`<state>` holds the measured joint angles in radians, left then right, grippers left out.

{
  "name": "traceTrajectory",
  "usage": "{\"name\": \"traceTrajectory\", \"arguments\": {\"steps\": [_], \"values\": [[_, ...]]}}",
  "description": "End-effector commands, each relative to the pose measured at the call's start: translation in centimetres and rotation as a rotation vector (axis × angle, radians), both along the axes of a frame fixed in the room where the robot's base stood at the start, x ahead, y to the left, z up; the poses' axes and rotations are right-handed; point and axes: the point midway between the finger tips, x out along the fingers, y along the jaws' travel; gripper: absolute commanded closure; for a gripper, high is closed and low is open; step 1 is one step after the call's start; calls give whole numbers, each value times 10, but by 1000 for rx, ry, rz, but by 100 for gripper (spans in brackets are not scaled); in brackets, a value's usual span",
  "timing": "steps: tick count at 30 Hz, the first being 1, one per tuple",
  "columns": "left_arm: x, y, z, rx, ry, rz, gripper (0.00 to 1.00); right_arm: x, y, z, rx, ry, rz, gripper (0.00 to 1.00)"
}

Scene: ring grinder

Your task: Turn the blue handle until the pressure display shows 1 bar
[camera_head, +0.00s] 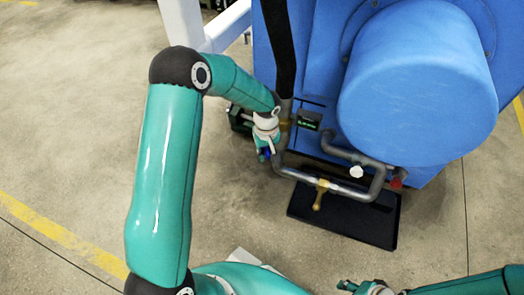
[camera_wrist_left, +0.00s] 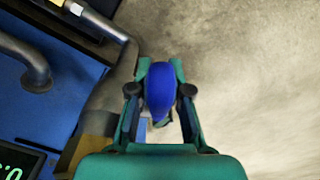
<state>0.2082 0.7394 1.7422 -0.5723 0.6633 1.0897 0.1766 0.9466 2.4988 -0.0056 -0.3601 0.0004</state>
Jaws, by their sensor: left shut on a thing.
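The blue handle (camera_wrist_left: 158,92) is between the fingers of my left gripper (camera_wrist_left: 160,90) in the wrist view, and the gripper is shut on it. In the head view my left gripper (camera_head: 265,153) is at the pipe left of the blue machine, and only a bit of the blue handle (camera_head: 262,156) shows. The pressure display (camera_head: 308,121) is a small dark box with green marks, too small to read there. In the wrist view the display (camera_wrist_left: 18,165) is cut off, with part of a green number showing. My right gripper (camera_head: 365,288) is at the bottom edge.
Grey pipework (camera_head: 345,190) with a yellow valve (camera_head: 318,196) runs in front of the blue machine (camera_head: 415,85). A white knob (camera_head: 356,172) and a red knob (camera_head: 397,182) are nearby. A black tray (camera_head: 340,228) lies below. The floor at left is clear.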

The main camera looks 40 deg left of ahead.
Motion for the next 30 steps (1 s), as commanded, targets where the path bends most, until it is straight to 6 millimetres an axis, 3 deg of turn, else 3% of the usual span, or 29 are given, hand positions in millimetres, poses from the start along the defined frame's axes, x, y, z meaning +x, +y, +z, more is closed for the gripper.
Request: {"name": "traceTrajectory", "arguments": {"steps": [10,17,18,22,30], "values": [[-2,4,5,-25,36,5,100,0,0,12,0,0,0,56],[-3,5,3,-27,39,3,100,0,0,9,0,0,0,56],[-3,5,3,-27,39,4,80,0,0,9,0,0,0,56],[-2,5,3,-28,38,4,58,0,0,9,0,0,0,56],[-1,3,3,-29,34,2,56,0,0,9,0,0,0,56]]}}
